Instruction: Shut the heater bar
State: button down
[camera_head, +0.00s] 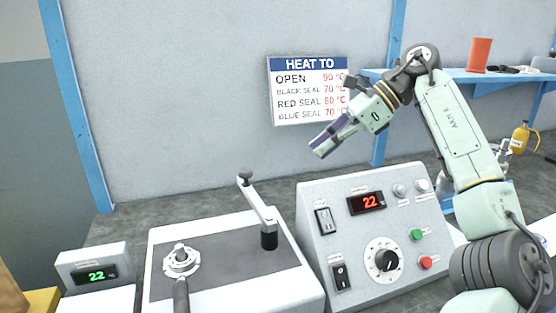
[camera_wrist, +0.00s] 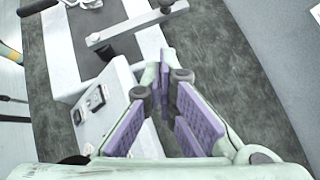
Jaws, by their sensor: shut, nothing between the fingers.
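What looks like the heater bar (camera_head: 258,208) is a light grey bar on a black post (camera_head: 268,240) at the right side of the white bench unit (camera_head: 228,296). It points toward the back left, with a dark knob (camera_head: 246,176) at its far end, clear of the round metal fitting (camera_head: 181,260) on the same unit. The bar also shows at the top of the wrist view (camera_wrist: 135,25). My gripper (camera_head: 320,148) is in the air above and right of the bar, apart from it. Its purple-padded fingers (camera_wrist: 165,80) are shut and empty.
A control box (camera_head: 345,205) with a red 22 display, switches, dial and buttons stands right of the unit. A small box (camera_head: 95,268) with a green 22 display stands at left. A temperature sign (camera_head: 308,90) hangs on the wall behind; a blue shelf (camera_head: 470,75) is at right.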

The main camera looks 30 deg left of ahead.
jog(key=p, duration=0.1)
send_near(251, 186)
notch_tip(251, 186, down, 3)
jog(key=a, duration=0.1)
jog(key=shift+s+a+f, duration=0.2)
jog(key=shift+s+a, duration=0.5)
jog(key=shift+a, duration=0.1)
jog(key=shift+a+p, duration=0.1)
jog(key=shift+p, duration=0.25)
jog(key=shift+s+a+n, duration=0.1)
jog(key=shift+a+n, duration=0.05)
jog(key=shift+n, duration=0.15)
